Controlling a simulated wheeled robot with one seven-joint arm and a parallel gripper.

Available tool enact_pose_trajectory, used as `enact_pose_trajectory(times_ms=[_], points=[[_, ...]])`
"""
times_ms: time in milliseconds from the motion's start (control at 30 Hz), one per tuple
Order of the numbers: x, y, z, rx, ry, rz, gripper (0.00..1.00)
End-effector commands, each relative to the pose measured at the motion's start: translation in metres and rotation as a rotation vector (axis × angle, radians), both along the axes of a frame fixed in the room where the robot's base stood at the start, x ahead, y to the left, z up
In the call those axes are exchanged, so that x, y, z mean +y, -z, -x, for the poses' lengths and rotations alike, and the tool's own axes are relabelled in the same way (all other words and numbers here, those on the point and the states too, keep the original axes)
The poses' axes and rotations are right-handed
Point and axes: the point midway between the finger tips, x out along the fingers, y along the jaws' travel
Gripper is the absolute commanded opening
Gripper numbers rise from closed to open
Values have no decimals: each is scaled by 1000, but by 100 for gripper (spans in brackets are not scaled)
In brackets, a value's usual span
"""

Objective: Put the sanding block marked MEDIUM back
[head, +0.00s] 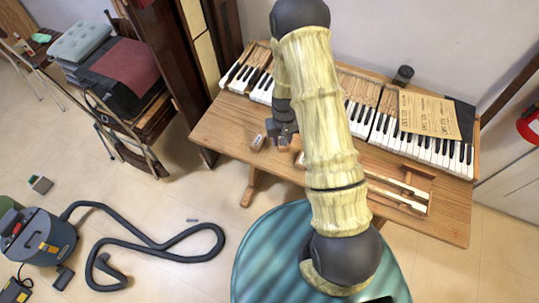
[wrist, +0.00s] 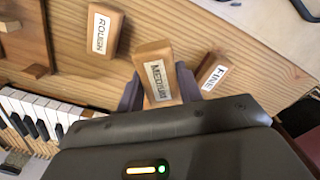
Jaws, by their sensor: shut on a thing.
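The wooden sanding block marked MEDIUM (wrist: 155,62) sits between the two dark fingers of my gripper (wrist: 158,90) in the wrist view, its white label facing up toward the camera. My gripper is shut on it. I cannot tell whether the block touches the table. In the head view my gripper (head: 282,132) is low over the table's left part, and the held block is hard to make out there. The block marked ROUGH (wrist: 105,33) lies to the left in the wrist view. The block marked FINE (wrist: 208,75) lies close to the right finger.
The wooden table (head: 228,128) carries a row of piano keys (head: 360,118) along its back. A wooden tray with key sticks (head: 405,190) lies at the right. A dark cup (head: 403,75) stands behind.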

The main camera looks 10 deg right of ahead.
Motion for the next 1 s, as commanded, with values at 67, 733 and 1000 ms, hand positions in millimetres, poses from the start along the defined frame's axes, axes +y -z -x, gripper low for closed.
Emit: enact_pose_trajectory(times_ms=[67, 733, 1000], points=[[0, 0, 0, 0, 1, 0, 11], [2, -10, -6, -8, -212, -2, 11], [2, -36, -3, -4, -526, 2, 11]])
